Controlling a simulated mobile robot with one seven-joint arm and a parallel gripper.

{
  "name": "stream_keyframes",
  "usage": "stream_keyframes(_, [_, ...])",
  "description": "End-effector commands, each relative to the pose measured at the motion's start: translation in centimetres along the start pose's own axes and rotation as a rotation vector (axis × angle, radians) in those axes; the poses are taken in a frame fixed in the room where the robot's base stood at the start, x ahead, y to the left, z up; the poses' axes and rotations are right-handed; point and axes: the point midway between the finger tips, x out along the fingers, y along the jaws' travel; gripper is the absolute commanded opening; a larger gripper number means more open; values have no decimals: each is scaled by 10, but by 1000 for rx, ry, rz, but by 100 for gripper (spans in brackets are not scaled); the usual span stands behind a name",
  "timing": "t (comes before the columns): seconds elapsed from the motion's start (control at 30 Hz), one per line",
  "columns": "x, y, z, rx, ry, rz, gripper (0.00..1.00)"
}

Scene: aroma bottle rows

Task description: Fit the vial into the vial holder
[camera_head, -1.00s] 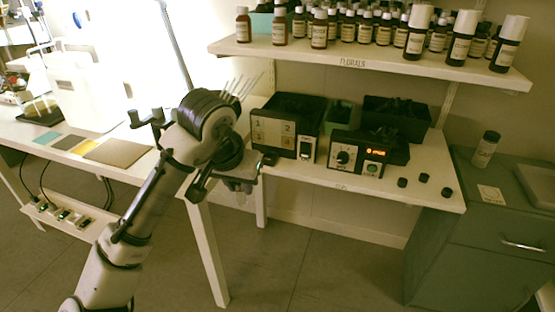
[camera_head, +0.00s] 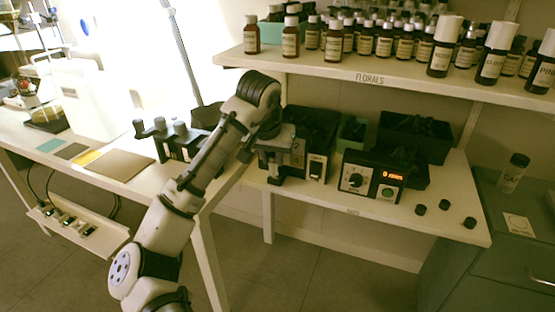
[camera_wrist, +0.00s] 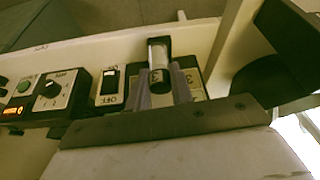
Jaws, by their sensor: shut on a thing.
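My gripper (camera_head: 273,172) is over the bench, in front of the numbered black box, and hides part of it. In the wrist view my gripper (camera_wrist: 163,86) is shut on a small vial (camera_wrist: 158,54), a pale cylinder with dark ends. The vial stands out past the fingers, in front of the box's numbered panel (camera_wrist: 193,80). I cannot make out the vial in the head view. No vial holder can be told for certain; a black rack (camera_head: 178,148) with several grey-topped posts stands left of my arm.
A dial unit with an orange display (camera_head: 372,180) stands right of the numbered box. Small black caps (camera_head: 445,205) lie to its right. A shelf (camera_head: 350,74) of brown bottles hangs above. Tan board (camera_head: 120,162) lies on the left bench.

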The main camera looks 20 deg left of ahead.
Motion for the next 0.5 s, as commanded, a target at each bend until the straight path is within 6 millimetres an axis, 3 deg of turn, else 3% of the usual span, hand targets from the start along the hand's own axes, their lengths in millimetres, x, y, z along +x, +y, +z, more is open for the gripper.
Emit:
stream_keyframes(0.1, [8, 0, -21, -1, -1, -1, 1])
stream_keyframes(0.37, [17, 0, -42, 0, 0, -1, 1])
stream_keyframes(0.5, [41, 0, -29, 0, -2, 0, 1])
